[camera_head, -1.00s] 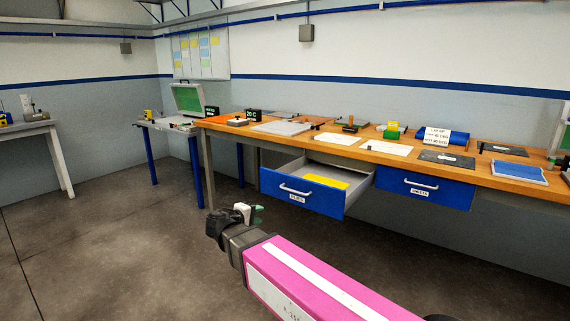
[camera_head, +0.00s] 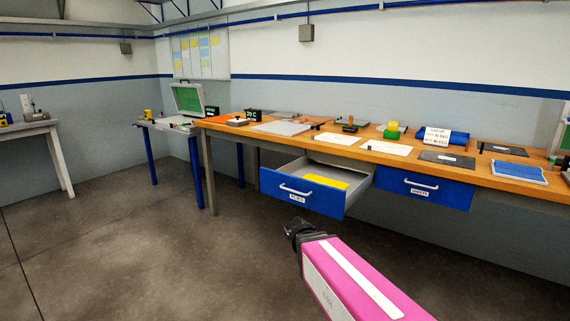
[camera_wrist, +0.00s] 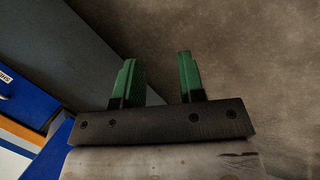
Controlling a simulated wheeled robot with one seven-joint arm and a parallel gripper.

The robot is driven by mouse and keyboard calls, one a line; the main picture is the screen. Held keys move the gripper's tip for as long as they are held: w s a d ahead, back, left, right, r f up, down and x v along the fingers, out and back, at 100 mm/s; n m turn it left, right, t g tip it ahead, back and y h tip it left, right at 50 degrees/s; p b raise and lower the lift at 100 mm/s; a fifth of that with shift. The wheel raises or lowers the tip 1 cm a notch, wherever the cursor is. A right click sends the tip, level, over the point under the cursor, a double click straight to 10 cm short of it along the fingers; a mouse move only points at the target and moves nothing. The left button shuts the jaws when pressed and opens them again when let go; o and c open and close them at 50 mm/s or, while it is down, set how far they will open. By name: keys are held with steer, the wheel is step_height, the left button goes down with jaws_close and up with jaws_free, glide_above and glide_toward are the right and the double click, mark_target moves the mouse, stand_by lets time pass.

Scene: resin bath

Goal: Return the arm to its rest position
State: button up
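My gripper (camera_wrist: 157,75) shows in the wrist view with its two green fingers apart and nothing between them; it is open above bare floor. In the head view my pink arm reaches up from the bottom right and ends in a dark wrist, below the open blue drawer and clear of it. The fingers are hidden in the head view.
A blue drawer (camera_head: 302,193) stands pulled out from the wooden workbench (camera_head: 231,129), with a yellow item (camera_head: 327,181) inside. A second blue drawer (camera_head: 424,188) is closed. A side table (camera_head: 156,124) holds an open case (camera_head: 188,100). The floor at left is clear.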

steer(key=s+d+f+m+g+y, duration=0.2)
steer(key=s+d+f+m+y, duration=0.2)
steer(key=d, duration=0.3)
steer(key=shift+s+d+f+g+y, duration=0.3)
steer(key=shift+s+f+y, duration=0.35)
steer(key=shift+f, duration=0.2)
